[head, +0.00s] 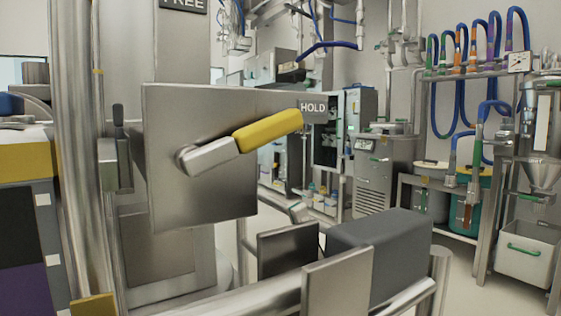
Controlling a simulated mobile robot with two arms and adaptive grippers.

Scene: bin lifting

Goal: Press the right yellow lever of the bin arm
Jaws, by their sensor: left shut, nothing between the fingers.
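A yellow lever (268,130) with a grey metal shank shows in the middle of the head view. It is pivoted on a steel plate (205,190), and its yellow end points up and right at the HOLD label (313,108). A FREE label is cut off at the top edge. My left gripper is shut and empty, but I cannot pick out its fingertips among the grey metal parts. I see no gripper touching the lever's yellow handle. My right gripper is not seen.
A steel rail with upright plates (337,283) and a dark grey block (380,255) lies below the lever. A thick vertical pipe (78,150) stands at left. Machines, hoses and a grey bin (528,252) stand farther back. Space right of the lever looks free.

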